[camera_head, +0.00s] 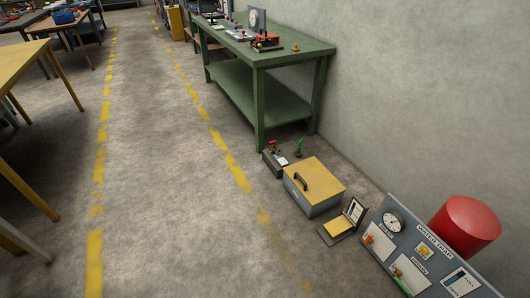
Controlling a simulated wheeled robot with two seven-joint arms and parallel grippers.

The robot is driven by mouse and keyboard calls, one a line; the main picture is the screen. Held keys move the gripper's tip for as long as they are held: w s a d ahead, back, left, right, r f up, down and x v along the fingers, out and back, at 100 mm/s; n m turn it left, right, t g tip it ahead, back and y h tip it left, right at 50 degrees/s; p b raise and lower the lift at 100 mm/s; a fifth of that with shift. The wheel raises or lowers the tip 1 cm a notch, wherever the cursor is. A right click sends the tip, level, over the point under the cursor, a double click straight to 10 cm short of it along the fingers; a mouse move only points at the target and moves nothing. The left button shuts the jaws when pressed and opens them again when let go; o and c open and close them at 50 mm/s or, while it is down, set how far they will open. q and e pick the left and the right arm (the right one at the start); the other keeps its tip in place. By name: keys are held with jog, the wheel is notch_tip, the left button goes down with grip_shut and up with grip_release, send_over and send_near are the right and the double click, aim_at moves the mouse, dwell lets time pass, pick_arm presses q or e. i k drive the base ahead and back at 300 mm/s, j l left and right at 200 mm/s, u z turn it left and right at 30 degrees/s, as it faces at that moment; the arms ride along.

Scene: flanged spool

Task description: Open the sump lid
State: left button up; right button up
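The sump is a grey box (312,203) on the floor at the lower right, near the wall. Its yellow lid (320,177) lies on top and looks shut. A black bar handle (302,181) stands on the left part of the lid. Neither of my grippers shows in the head view, so nothing is seen touching the lid.
A board with a gauge (418,248) and a red cylinder (466,225) stand to the right. A small stand with a yellow pad (340,228) is beside the box. A valve block (274,163) and green workbench (262,90) are behind.

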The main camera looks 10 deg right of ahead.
aim_at(317, 184)
jog(key=i+j+z, duration=0.1)
jog(key=i, duration=0.7)
jog(key=i+j+z, duration=0.1)
jog(key=i, duration=0.7)
jog(key=i+j+z, duration=0.1)
jog(key=i+z, duration=0.2)
jog(key=z, duration=0.15)
jog(key=i+j+z, duration=0.2)
jog(key=z, duration=0.25)
jog(key=i+j+z, duration=0.3)
jog(key=z, duration=0.15)
jog(key=i+j+z, duration=0.15)
jog(key=j+z, duration=0.2)
jog(key=z, duration=0.15)
